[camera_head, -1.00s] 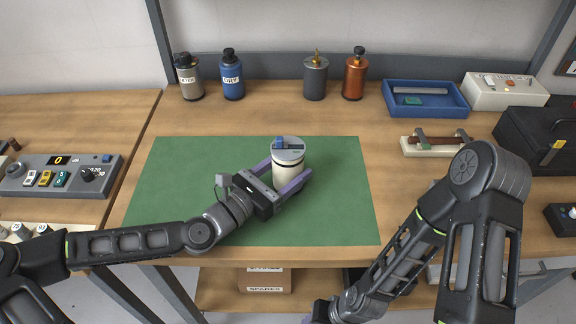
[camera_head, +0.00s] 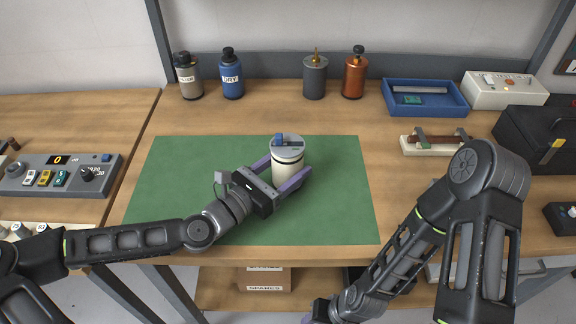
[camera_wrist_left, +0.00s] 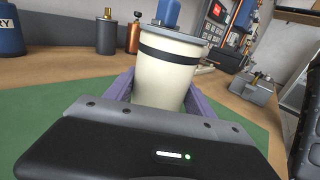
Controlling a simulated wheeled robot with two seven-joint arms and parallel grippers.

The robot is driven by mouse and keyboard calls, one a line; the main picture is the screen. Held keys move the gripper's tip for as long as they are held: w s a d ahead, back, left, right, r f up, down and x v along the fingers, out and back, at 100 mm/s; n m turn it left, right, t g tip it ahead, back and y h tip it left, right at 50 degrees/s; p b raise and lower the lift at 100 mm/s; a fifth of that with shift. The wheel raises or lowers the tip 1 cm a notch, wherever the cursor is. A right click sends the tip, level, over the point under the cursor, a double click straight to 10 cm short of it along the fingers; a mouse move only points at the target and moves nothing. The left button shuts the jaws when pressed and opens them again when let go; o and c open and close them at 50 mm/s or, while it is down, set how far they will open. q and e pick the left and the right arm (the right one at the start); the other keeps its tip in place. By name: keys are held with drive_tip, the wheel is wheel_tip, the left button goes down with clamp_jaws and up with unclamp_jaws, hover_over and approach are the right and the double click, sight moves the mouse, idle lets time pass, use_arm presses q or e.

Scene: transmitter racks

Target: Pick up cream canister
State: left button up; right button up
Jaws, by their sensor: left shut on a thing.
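The cream canister (camera_head: 287,163) has a grey lid with a blue knob and a dark band below the lid. It is upright over the green mat (camera_head: 190,190) in the head view. My left gripper (camera_head: 292,178) is shut on it, with one purple finger on each side. In the left wrist view the canister (camera_wrist_left: 165,75) fills the space between the fingers, and its lower part is hidden behind the gripper body. I cannot tell whether its base touches the mat. My right gripper (camera_head: 312,317) is low at the bottom edge, mostly cut off, so its jaws cannot be read.
At the back stand a grey bottle (camera_head: 188,80), a blue bottle (camera_head: 231,78), a grey canister (camera_head: 315,80) and a copper canister (camera_head: 354,75). A blue tray (camera_head: 425,110) and a fuse holder (camera_head: 435,150) lie right. The mat around the canister is clear.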

sight(289, 144)
use_arm(q)
wheel_tip(289, 144, up, 10)
drive_tip(key=shift+f+p, duration=0.25)
drive_tip(key=shift+p, duration=0.25)
drive_tip(key=shift+f, duration=0.15)
wheel_tip(289, 144, down, 6)
drive_tip(key=b, duration=0.4)
drive_tip(key=shift+r, duration=0.2)
drive_tip(key=shift+s+f+b, duration=0.2)
drive_tip(key=shift+f+b, duration=0.45)
drive_tip(key=shift+f, duration=0.05)
drive_tip(key=shift+s+f+b, duration=0.15)
drive_tip(key=shift+f+b, duration=0.5)
drive_tip(key=shift+s+f+b, duration=0.1)
drive_tip(key=shift+f+b, duration=0.5)
drive_tip(key=shift+f, duration=0.2)
drive_tip(key=o, duration=1.8)
drive_tip(key=shift+a, duration=0.1)
